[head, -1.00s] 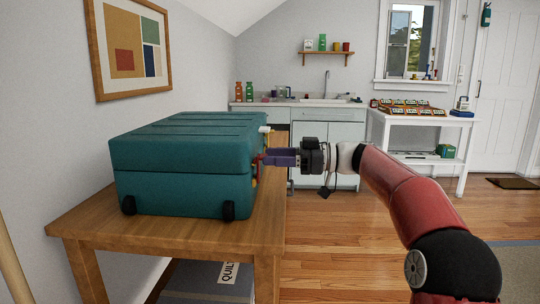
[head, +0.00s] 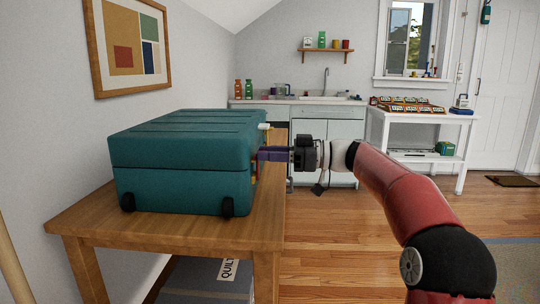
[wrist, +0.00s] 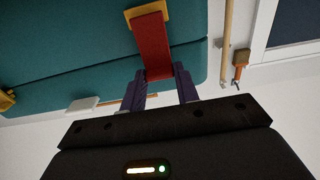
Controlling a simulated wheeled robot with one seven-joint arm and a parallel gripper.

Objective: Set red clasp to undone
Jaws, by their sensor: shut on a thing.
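The teal suitcase (head: 180,165) lies closed on a wooden table. The red clasp (wrist: 152,45) shows in the wrist view as a strap from a yellow mount (wrist: 148,11), crossing the seam between the suitcase halves. My gripper (wrist: 160,85) has its purple fingers shut on the free end of the red clasp, one on each side. In the head view my gripper (head: 262,154) reaches the suitcase's right side from the right, and the clasp there is mostly hidden. Whether the clasp's end has lifted from the suitcase I cannot tell.
The wooden table (head: 150,228) has bare top in front of the suitcase. A second yellow fitting (wrist: 6,100) and a white piece (wrist: 82,103) show on the suitcase side. A white trolley (head: 425,115) with boxes stands back right. The floor right of the table is clear.

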